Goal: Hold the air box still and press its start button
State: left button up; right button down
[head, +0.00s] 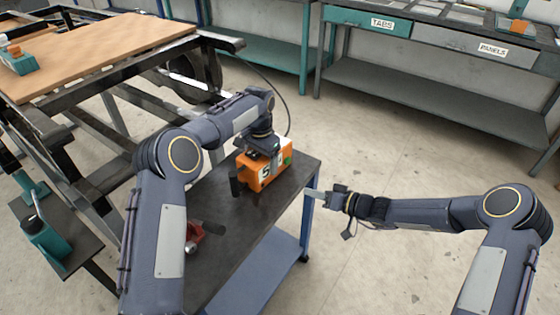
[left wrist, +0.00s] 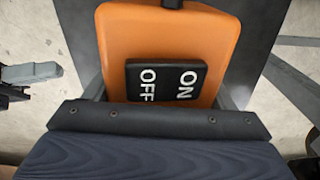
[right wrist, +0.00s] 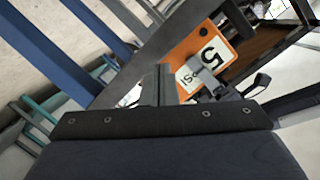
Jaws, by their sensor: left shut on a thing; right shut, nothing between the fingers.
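The orange air box (head: 270,177) stands on a dark-topped cart, with white labels and a small green patch near its upper right edge. My left gripper (head: 262,150) reaches down on the box from above and is shut on it. The left wrist view shows the orange top (left wrist: 165,45) and a black ON/OFF plate (left wrist: 166,82). My right gripper (head: 315,193) is shut and empty, pointing left beside the cart's right edge, apart from the box. In the right wrist view its closed fingers (right wrist: 158,84) show in front of the labelled orange side (right wrist: 205,50).
The cart top (head: 235,222) also bears a red tool (head: 193,236) at front left. A frame with a wooden board (head: 100,50) stands at left. Benches with TABS (head: 370,23) and PANELS drawers line the back. The floor right of the cart is clear.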

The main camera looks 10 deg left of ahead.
aim_at(288, 161)
jog(key=s+d+f+n+g+h, duration=0.2)
jog(key=s+d+f+n+h, duration=0.1)
jog(key=f+n+h, duration=0.5)
jog(key=w+r+n+t, duration=0.5)
jog(key=r+n+t, duration=0.1)
jog(key=r+n, duration=0.5)
jog(key=shift+a+r+n+y, duration=0.25)
jog(key=shift+r+n+y, duration=0.05)
jog(key=shift+n, duration=0.1)
jog(key=shift+w+a, duration=0.75)
jog(key=shift+a, duration=0.5)
jog(key=shift+w+a, duration=0.75)
jog(key=shift+a, duration=0.5)
jog(key=shift+w+a, duration=0.75)
jog(key=shift+a, duration=0.5)
jog(key=shift+w+a, duration=0.2)
jog(key=shift+a, duration=0.15)
